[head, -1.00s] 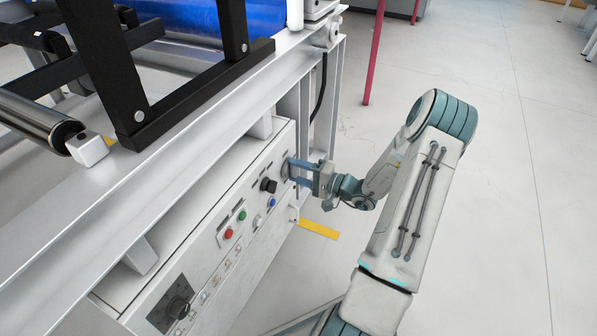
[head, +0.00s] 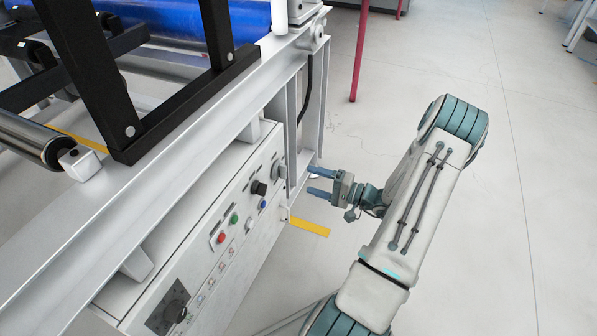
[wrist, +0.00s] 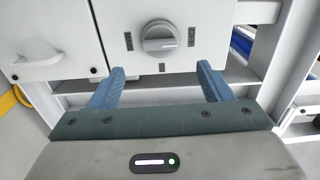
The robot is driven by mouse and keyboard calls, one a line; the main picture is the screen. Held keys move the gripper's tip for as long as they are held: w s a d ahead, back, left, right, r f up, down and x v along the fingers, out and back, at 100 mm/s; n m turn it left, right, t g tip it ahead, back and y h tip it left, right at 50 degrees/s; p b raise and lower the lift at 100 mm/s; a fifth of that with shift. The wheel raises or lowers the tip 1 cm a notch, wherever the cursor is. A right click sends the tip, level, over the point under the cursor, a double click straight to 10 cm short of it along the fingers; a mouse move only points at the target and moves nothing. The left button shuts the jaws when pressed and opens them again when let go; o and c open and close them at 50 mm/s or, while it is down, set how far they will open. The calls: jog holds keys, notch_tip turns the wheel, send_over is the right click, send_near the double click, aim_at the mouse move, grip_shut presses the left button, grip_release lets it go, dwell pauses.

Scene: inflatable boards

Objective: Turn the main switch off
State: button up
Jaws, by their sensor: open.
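The main switch, a grey rotary knob (wrist: 160,38), sits on the white panel in front of my gripper in the wrist view. Its grip bar lies about level in that view, with small dark labels to its left, right and below; the right one appears to read OFF. In the wrist view the fingers (wrist: 158,82) stand below the knob, one to each side.
The white control panel (head: 205,235) also carries a black knob (head: 259,187), a red button (head: 221,238), a green button (head: 234,219) and a blue button (head: 263,204). A frame post (head: 310,125) stands just behind the fingers.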

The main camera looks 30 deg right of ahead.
jog(key=shift+p+v, duration=0.4)
jog(key=shift+v, duration=1.95)
